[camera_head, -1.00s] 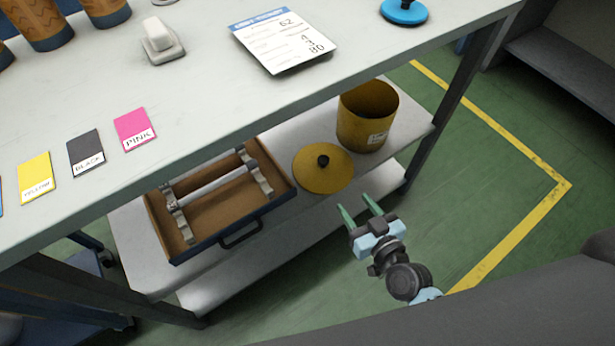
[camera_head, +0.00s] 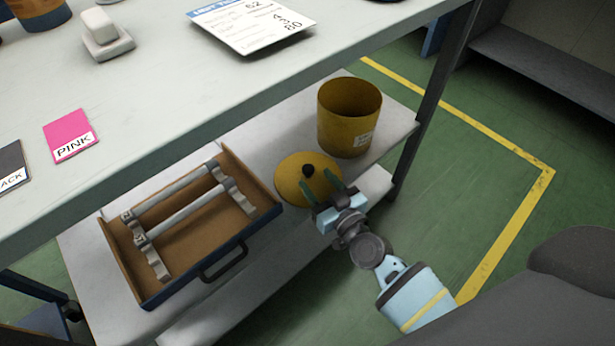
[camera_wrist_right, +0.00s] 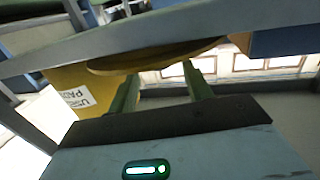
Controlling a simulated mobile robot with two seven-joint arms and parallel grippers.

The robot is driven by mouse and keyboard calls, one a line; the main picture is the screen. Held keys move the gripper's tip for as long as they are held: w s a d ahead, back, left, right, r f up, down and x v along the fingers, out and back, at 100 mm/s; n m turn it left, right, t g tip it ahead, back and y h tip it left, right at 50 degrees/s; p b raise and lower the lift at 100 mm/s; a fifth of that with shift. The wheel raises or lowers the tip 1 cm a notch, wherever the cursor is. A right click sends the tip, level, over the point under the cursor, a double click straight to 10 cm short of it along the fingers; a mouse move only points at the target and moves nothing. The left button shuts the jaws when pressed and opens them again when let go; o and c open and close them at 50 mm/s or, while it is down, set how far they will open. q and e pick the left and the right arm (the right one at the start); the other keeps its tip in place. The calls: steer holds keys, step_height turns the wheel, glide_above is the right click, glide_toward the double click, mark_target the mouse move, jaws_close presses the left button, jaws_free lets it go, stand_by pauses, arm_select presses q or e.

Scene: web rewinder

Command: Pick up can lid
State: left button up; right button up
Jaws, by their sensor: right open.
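The can lid (camera_head: 293,178) is a round yellow disc with a black knob (camera_head: 308,170), lying on the shelf under the table. The open yellow can (camera_head: 347,122) stands just behind it to the right. My right gripper (camera_head: 326,190) is open, its two green fingers at the lid's near right edge, reaching toward the knob. In the right wrist view the lid (camera_wrist_right: 150,57) shows edge-on just beyond the open fingers (camera_wrist_right: 163,84); the knob is hidden there. I cannot tell whether the fingers touch the lid. My left gripper is not in view.
The tabletop (camera_head: 200,90) overhangs the shelf. A blue drawer tray (camera_head: 205,275) with metal rollers sits left of the lid. A dark table leg (camera_head: 436,95) stands right of the can. Green floor (camera_head: 480,190) is free at the right.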

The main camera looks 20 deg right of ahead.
mark_target(311, 174)
steer(key=shift+w, duration=0.4)
steer(key=w, duration=0.2)
steer(key=w+b, duration=0.1)
steer(key=shift+w+a+f, duration=0.15)
steer(key=shift+w+a, duration=0.05)
steer(key=shift+a, duration=0.1)
steer(key=shift+w, duration=0.45)
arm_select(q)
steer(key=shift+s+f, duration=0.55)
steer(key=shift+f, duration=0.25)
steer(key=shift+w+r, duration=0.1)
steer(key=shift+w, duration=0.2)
arm_select(e)
steer(key=c, duration=1.1)
